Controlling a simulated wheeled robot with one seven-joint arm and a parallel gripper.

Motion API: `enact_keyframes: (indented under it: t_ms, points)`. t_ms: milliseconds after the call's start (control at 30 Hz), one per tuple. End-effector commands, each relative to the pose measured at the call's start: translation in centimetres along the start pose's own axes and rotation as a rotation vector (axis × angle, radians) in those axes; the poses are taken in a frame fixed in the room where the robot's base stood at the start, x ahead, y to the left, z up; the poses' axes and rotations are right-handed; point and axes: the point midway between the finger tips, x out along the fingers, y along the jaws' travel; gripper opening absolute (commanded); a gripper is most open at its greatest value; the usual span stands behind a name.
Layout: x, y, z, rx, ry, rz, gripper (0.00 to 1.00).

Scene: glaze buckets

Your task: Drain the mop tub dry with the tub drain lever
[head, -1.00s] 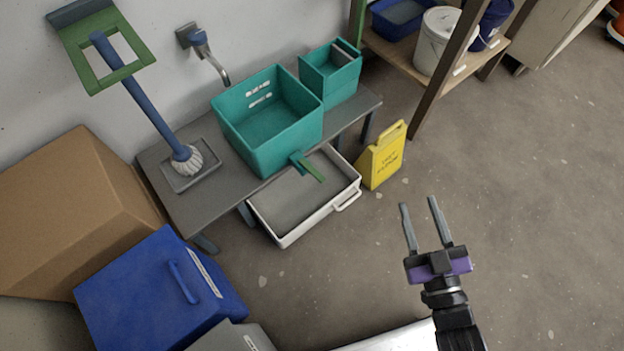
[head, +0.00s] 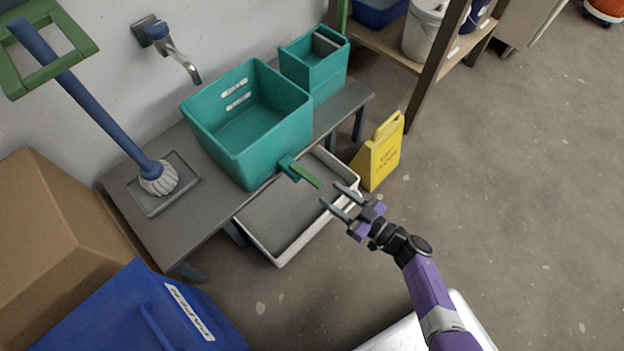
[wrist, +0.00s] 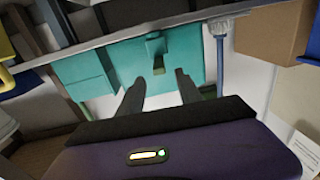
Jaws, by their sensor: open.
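The teal mop tub (head: 235,148) stands on a grey bench, open at the top. In the head view its inside shows a teal floor; I cannot tell if water is in it. The green drain lever (head: 306,174) sticks out from a teal block low on the tub's front corner, above a white tray. My gripper (head: 334,194) is open and empty, just right of and below the lever's tip, apart from it. In the wrist view the tub (wrist: 185,65) lies ahead beyond my open fingers (wrist: 160,82), with the lever (wrist: 157,64) between and beyond them.
A mop (head: 158,178), a smaller teal bin (head: 318,80), a wall tap (head: 180,60), a blue bin (head: 120,315) and a cardboard box (head: 60,225) are nearby.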

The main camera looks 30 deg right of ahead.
Motion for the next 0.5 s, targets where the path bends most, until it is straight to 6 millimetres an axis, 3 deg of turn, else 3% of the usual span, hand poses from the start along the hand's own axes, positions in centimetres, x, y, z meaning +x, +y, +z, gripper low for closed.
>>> enact_keyframes:
  t_ms: [300,500]
  points:
    - [4.8,0.1,0.1,-0.004,0.004,0.001,0.42]
    - [6.8,0.1,0.0,-0.004,0.003,0.001,0.42]
